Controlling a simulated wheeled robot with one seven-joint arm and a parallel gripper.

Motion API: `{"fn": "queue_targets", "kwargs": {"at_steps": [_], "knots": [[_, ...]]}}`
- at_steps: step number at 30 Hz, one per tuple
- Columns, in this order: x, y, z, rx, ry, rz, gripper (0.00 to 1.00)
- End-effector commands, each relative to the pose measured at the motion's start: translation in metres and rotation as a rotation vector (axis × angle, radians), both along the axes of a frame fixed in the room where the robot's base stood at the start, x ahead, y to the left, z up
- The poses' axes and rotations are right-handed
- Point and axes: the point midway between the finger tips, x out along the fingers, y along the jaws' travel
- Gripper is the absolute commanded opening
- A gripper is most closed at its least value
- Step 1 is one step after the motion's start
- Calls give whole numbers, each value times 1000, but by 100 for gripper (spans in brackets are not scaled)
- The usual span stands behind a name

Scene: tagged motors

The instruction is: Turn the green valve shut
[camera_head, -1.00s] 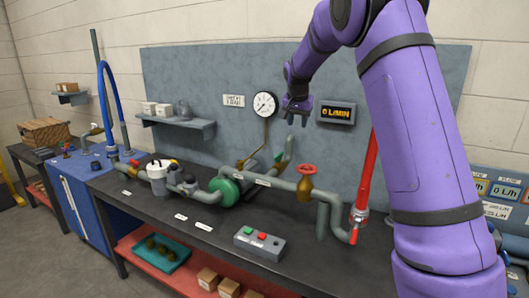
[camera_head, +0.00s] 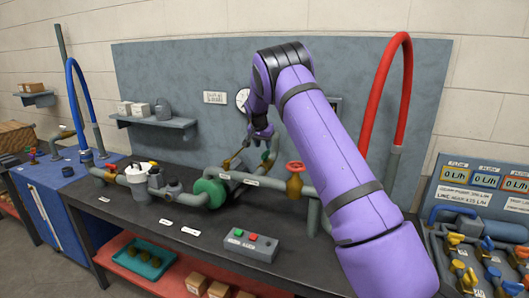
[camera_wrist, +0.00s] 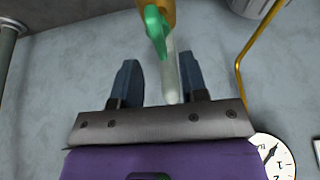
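The green valve handle (camera_wrist: 158,32) shows at the top middle of the wrist view. It is a green lever on a yellow-brass body, with a pale pipe running below it. My gripper (camera_wrist: 158,80) is open, its two dark fingers apart on either side of the pipe line. The handle lies beyond the fingertips, roughly centred between them; I see no contact. In the head view my gripper (camera_head: 262,134) hangs in front of the backboard, close above the short upright pipe behind the main pipe run. There the green handle is too small and covered to make out clearly.
A red-wheel valve (camera_head: 295,178) stands right of my gripper on the pipe run. A round green fitting (camera_head: 213,188) sits to the left. A button box (camera_head: 250,244) is on the bench front. A gauge (camera_wrist: 272,158) and thin brass pipe (camera_wrist: 245,55) are close by.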

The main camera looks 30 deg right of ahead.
Motion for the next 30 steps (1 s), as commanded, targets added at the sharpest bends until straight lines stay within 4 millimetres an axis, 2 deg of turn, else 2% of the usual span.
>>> {"fn": "queue_targets", "kwargs": {"at_steps": [3,9,20,21,26,30], "knots": [[4,-7,-19,0,1,-1,40],[9,-12,-36,0,0,0,40],[10,-14,-41,-1,-1,0,40],[10,-14,-41,-1,-1,0,38],[10,-14,-41,0,0,0,1],[10,-14,-42,-1,1,0,0]]}}
